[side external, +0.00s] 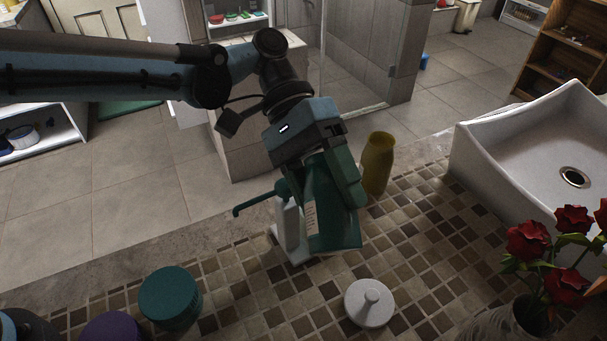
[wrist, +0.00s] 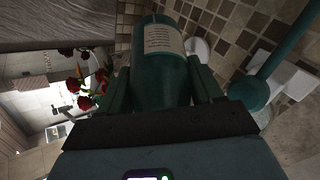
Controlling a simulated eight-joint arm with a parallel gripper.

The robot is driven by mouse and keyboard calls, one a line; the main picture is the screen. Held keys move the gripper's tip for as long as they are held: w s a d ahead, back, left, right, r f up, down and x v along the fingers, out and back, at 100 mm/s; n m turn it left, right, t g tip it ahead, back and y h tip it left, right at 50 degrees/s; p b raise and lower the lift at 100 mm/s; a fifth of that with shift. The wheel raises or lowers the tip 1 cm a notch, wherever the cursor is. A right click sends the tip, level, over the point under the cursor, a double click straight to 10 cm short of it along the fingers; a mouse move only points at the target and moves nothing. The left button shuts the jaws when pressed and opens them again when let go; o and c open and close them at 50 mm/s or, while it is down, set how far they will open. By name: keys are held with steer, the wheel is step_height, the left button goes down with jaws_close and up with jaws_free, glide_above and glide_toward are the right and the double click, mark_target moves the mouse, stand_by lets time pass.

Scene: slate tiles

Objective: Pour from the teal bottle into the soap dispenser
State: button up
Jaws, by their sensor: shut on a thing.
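My gripper (side external: 336,186) comes down from above and is shut on the teal bottle (side external: 334,222), which has a pale label. In the side view the bottle leans slightly, its wide end low near the tiles; I cannot tell whether it touches them. The wrist view shows the bottle (wrist: 158,75) between the two fingers. The soap dispenser (side external: 291,226) has a white body and a teal pump with a long spout. It stands on the tiles just left of the bottle, partly hidden behind it. Its teal pump (wrist: 253,90) also shows at the right of the wrist view.
A mustard vase-like container (side external: 378,165) stands behind the bottle. A white knobbed lid-like object (side external: 369,304) lies in front. A teal jar (side external: 170,298) and purple jar (side external: 112,328) are at front left. A white sink (side external: 520,150) and red roses (side external: 560,245) are right.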

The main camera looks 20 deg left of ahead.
mark_target(330, 177)
steer(key=shift+w+r+g+h, duration=0.1)
steer(key=shift+g+h, duration=0.3)
steer(key=shift+r+t+y, duration=0.4)
steer(key=shift+t+y, duration=0.1)
steer(key=shift+t, duration=0.2)
steer(key=t+y, duration=0.1)
steer(key=t, duration=0.2)
steer(key=shift+r+m+y, duration=0.35)
steer(key=shift+m+y, duration=0.05)
steer(key=shift+r+m+t+y, duration=0.15)
steer(key=shift+r+t+y, duration=0.15)
steer(key=shift+t, duration=0.25)
steer(key=shift+r+m+t+y, duration=0.15)
steer(key=shift+t+y, duration=0.15)
steer(key=shift+t, duration=0.25)
steer(key=t+y, duration=0.1)
steer(key=t, duration=0.1)
steer(key=r+t, duration=0.1)
steer(key=shift+r+m+t+y, duration=0.2)
steer(key=shift+m+t+y, duration=0.1)
steer(key=shift+t+y, duration=0.1)
steer(key=shift+r+t+y, duration=0.35)
steer(key=shift+t+y, duration=0.05)
steer(key=shift+t, duration=0.6)
steer(key=shift+a, duration=0.1)
